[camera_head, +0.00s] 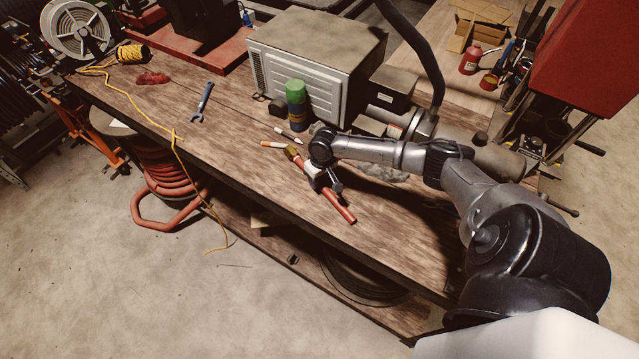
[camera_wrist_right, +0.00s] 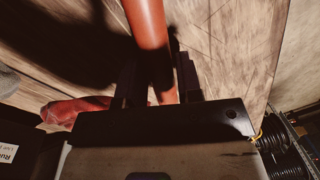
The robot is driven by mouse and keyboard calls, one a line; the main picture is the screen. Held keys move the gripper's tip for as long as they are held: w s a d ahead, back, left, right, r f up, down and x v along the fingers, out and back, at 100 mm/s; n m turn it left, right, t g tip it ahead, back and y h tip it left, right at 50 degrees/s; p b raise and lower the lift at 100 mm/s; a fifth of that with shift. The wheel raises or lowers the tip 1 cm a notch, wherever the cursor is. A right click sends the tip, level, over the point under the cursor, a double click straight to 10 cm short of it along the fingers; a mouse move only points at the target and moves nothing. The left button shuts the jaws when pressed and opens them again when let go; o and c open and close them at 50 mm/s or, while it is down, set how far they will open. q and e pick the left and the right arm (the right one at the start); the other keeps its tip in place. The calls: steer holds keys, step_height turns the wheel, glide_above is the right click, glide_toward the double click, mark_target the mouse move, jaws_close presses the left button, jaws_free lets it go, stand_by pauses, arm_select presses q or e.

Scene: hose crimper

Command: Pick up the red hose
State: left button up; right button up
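The red hose (camera_head: 338,206) is a short, straight red piece at the front part of the wooden workbench, slanting toward the bench's front edge. My right gripper (camera_head: 326,180) is low over the bench at the hose, hiding part of it. In the right wrist view the hose (camera_wrist_right: 149,30) runs down between the two dark fingers of my right gripper (camera_wrist_right: 162,80). The fingers stand close on both sides of it. I cannot tell whether they press on it or whether the hose touches the bench. My left gripper is not in view.
A beige box-shaped machine (camera_head: 312,62) and a green-topped can (camera_head: 296,104) stand behind the hose. A wrench (camera_head: 202,102) and a yellow cord (camera_head: 140,103) lie to the left. A red cloth-like item (camera_wrist_right: 75,110) shows in the wrist view. The bench's left middle is mostly clear.

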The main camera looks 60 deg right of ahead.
steer(key=shift+f, duration=0.3)
jaws_close()
steer(key=shift+r, duration=0.15)
